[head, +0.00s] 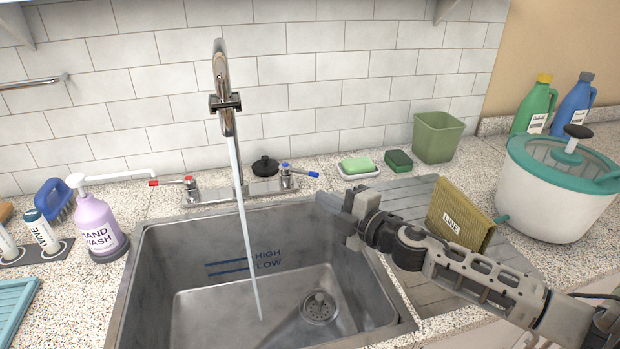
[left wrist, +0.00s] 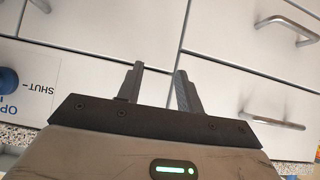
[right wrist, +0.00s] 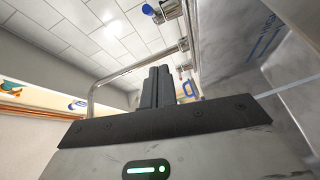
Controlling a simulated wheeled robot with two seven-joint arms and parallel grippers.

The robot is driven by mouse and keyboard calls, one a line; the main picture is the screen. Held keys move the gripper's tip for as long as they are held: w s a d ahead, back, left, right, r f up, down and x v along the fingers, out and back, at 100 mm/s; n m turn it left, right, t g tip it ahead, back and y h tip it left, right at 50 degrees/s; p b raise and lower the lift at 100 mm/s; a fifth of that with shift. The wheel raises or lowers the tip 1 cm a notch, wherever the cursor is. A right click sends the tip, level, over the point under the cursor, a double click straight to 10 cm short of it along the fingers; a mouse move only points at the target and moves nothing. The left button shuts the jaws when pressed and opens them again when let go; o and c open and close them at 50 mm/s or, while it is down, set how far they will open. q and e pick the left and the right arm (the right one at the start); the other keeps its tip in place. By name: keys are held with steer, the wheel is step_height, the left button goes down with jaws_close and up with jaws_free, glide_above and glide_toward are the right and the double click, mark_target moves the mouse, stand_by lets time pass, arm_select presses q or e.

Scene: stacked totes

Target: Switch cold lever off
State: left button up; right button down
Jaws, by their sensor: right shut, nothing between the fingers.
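The cold lever (head: 300,171), with a blue tip, stands on the right side of the metal tap base and points to the right. Water (head: 246,235) runs from the tap (head: 224,95) into the sink. My right gripper (head: 328,204) is shut and empty, in front of and slightly right of the blue tip, apart from it. In the right wrist view, the shut fingers (right wrist: 157,86) sit below the blue-tipped lever (right wrist: 150,11). My left gripper (left wrist: 160,82) is open and empty before white cabinet fronts. It is outside the head view.
The red-tipped lever (head: 170,182) is on the left of the tap base. A black plug (head: 265,166) lies behind the base. A purple hand-wash bottle (head: 100,225) stands left.

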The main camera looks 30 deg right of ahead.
mark_target(299, 172)
arm_select(q)
steer(key=shift+w+a+r, duration=0.1)
steer(key=shift+w+r, duration=0.15)
steer(key=shift+w, duration=0.1)
arm_select(e)
steer(key=w+d+f, duration=0.1)
steer(key=w, duration=0.8)
steer(key=shift+w+d, duration=0.15)
steer(key=shift+w, duration=0.15)
arm_select(q)
steer(key=shift+s, duration=0.1)
arm_select(e)
steer(key=shift+f, duration=0.1)
